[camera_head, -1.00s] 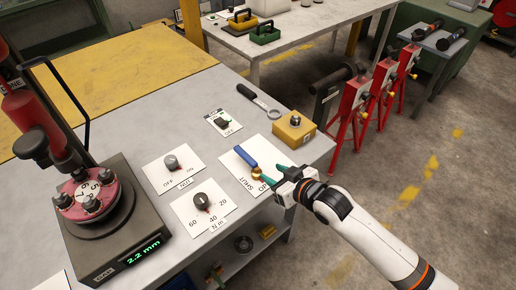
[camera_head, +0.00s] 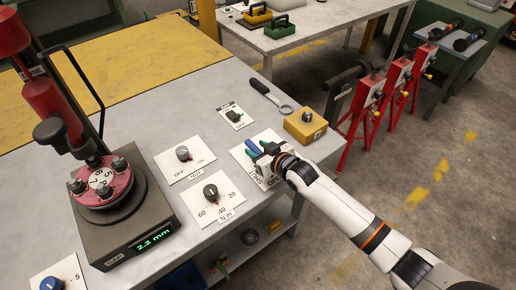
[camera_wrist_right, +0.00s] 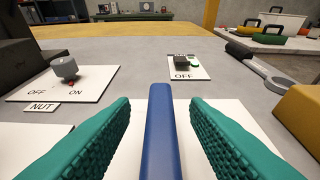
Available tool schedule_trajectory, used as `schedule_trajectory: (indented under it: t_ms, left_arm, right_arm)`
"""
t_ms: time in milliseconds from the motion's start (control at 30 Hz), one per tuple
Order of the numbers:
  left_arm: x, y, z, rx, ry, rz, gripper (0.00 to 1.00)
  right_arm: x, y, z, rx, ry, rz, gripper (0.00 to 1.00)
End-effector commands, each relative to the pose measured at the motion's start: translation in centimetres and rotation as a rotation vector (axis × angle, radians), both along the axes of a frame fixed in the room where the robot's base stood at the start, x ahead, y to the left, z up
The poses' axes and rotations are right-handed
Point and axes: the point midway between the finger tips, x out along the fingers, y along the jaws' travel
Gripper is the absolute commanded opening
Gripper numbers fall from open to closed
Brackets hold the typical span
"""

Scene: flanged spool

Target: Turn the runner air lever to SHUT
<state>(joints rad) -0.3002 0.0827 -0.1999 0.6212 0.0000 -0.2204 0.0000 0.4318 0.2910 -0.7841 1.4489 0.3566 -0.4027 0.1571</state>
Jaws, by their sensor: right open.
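The runner air lever has a blue handle (camera_head: 251,147) over a white plate (camera_head: 239,151) lettered SHUT, near the bench's right edge. The rest of the plate's lettering is partly covered by my gripper. My right gripper (camera_head: 260,152) is open at the lever. In the right wrist view the blue handle (camera_wrist_right: 161,130) runs between the two green fingers (camera_wrist_right: 160,135), with a gap on each side. The lever's pivot is hidden in both views. My left gripper is not in view.
A yellow block (camera_head: 305,126) with a knob stands right of the plate, near a ring-ended tool (camera_head: 270,98). A NUT knob (camera_head: 183,153), an N m dial (camera_head: 210,192) and a black OFF switch (camera_head: 234,115) are close by. A press gauge (camera_head: 110,215) stands left.

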Motion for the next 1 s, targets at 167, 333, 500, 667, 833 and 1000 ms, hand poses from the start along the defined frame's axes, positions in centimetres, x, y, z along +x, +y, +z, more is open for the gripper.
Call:
schedule_trajectory:
  t_ms: [167, 333, 500, 667, 833, 1000]
  left_arm:
    - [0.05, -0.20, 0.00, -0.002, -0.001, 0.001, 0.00]
    - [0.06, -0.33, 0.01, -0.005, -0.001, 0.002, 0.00]
    - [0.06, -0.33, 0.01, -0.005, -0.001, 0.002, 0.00]
    - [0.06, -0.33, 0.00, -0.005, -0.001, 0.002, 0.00]
    - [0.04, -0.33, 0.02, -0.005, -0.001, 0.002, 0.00]
    - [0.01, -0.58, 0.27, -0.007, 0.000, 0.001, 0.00]
  right_arm:
    - [0.31, 0.19, -0.10, 0.000, -0.001, 0.000, 0.42]
    - [0.29, 0.19, -0.11, -0.001, -0.001, 0.000, 0.42]
    - [0.27, 0.16, -0.12, -0.001, -0.001, -0.001, 0.16]
    - [0.27, 0.16, -0.13, -0.001, -0.001, -0.001, 0.00]
    - [0.26, 0.12, -0.13, -0.001, 0.000, -0.002, 0.00]
    - [0.29, -0.44, -0.14, -0.001, 0.002, -0.016, 0.00]
